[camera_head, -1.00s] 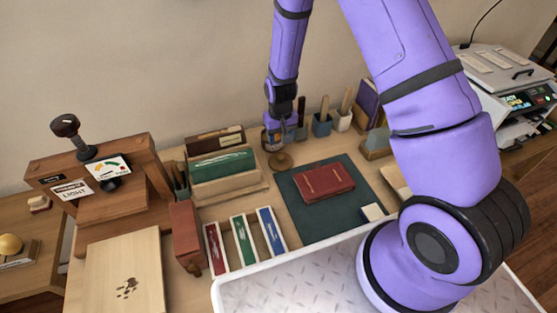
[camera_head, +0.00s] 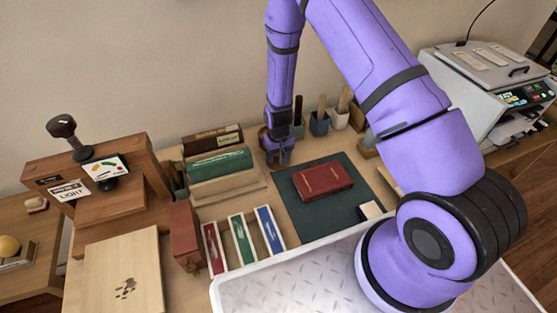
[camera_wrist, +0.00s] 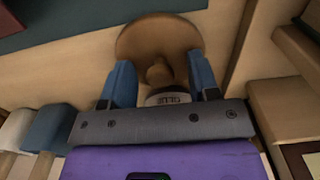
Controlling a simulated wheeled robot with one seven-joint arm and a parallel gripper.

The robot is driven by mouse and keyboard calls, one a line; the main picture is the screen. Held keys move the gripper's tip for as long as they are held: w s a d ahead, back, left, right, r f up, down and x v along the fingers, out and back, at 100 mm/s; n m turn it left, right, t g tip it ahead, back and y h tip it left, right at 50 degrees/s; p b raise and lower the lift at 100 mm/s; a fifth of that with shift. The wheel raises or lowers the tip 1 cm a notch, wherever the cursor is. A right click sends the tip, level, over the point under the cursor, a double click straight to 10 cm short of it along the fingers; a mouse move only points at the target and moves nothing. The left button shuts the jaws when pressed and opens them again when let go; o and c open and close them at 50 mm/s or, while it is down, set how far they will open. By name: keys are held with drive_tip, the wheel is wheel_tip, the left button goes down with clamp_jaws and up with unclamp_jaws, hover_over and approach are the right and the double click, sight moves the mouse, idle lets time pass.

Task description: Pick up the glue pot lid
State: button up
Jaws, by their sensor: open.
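The glue pot lid (camera_wrist: 160,34) is a round brown wooden disc with a small knob, seen in the wrist view. My gripper (camera_wrist: 160,62) is open, with its two blue fingers on either side of the knob and overlapping the disc's near edge in the picture. I cannot tell whether they touch it. A pale labelled pot (camera_wrist: 168,98), apparently the glue pot, shows partly behind the gripper body.
A red book (camera_head: 322,180) lies on the dark green mat (camera_head: 315,221) just right of my gripper. A wooden rack with a green book (camera_head: 220,164) stands close on the left. Tool pots, including a blue one (camera_head: 319,124), stand behind right.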

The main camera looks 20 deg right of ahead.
drive_tip(key=c, duration=1)
